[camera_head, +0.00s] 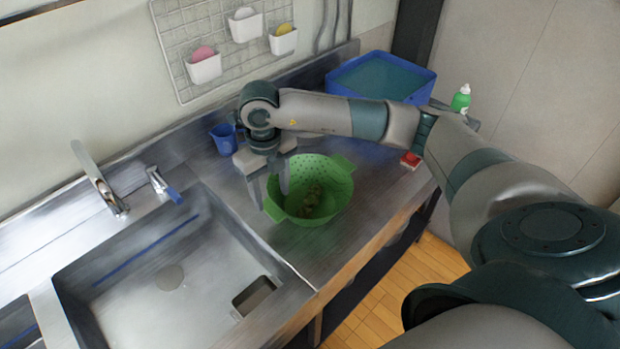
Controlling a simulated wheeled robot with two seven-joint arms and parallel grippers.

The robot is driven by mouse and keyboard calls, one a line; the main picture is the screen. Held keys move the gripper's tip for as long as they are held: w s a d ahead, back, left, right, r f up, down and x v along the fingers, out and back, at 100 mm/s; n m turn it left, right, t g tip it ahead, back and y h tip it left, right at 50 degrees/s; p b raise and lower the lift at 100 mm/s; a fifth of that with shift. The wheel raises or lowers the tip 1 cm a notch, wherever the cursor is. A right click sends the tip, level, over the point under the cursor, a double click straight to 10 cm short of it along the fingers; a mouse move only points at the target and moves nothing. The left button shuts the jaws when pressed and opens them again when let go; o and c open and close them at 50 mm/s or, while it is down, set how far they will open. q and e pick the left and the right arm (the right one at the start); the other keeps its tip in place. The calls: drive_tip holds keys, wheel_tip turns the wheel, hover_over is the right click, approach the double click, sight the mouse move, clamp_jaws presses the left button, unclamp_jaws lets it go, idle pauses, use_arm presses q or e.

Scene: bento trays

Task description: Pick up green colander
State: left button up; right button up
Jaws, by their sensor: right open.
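The green colander (335,190) sits upright on the metal counter to the right of the sink. It has a handle tab on its far right rim and another at its near left rim, and some small brownish-green pieces (311,202) lie inside it. My right gripper (271,196) points down at the colander's left side. Its jaws are open, with one finger just outside the left rim and the other over the inside of the bowl. I cannot tell whether either finger touches the colander. My left gripper is not in view.
A sink (120,262) with a faucet (104,190) lies to the left. A blue cup (224,138) stands behind the gripper. A blue tub (426,90), a green bottle (461,98) and a red item (411,160) are to the right. A rack hangs on the wall.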

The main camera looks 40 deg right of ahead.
sight(273, 209)
wheel_tip(273, 209, down, 3)
drive_tip(key=shift+w+r+p, duration=0.1)
drive_tip(key=shift+r+p, duration=0.1)
drive_tip(key=shift+p, duration=0.75)
drive_tip(key=shift+f, duration=0.7)
drive_tip(key=shift+c, duration=0.6)
clamp_jaws()
drive_tip(key=shift+w+r, duration=0.1)
drive_tip(key=shift+r, duration=0.05)
